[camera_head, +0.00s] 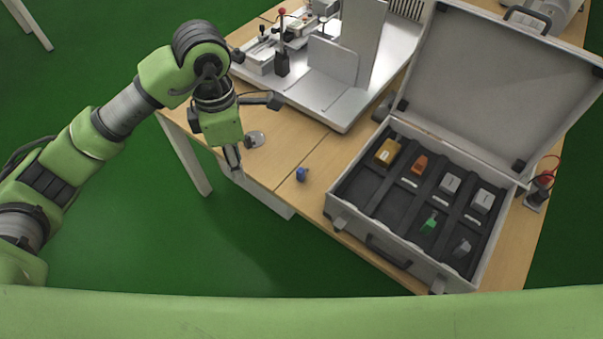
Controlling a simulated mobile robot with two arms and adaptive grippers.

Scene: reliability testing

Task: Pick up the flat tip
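My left arm reaches in from the left, and its gripper (233,159) points down at the near left edge of the wooden table, beside a small round grey piece (256,138). Its fingers look close together, but their gap is too small to judge. I see nothing clearly held. An open grey case (338,209) on the table holds small parts in dark foam: a yellow one (388,151), an orange one (419,164), a green one (430,222), a grey one (462,247) and white ones. I cannot tell which is the flat tip. My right gripper is out of view.
A small blue part (301,174) lies on the table (285,150) between gripper and case. A metal test stand (335,95) stands behind. The case's raised lid (500,80) blocks the back right. A red and black device (541,183) is right of the case.

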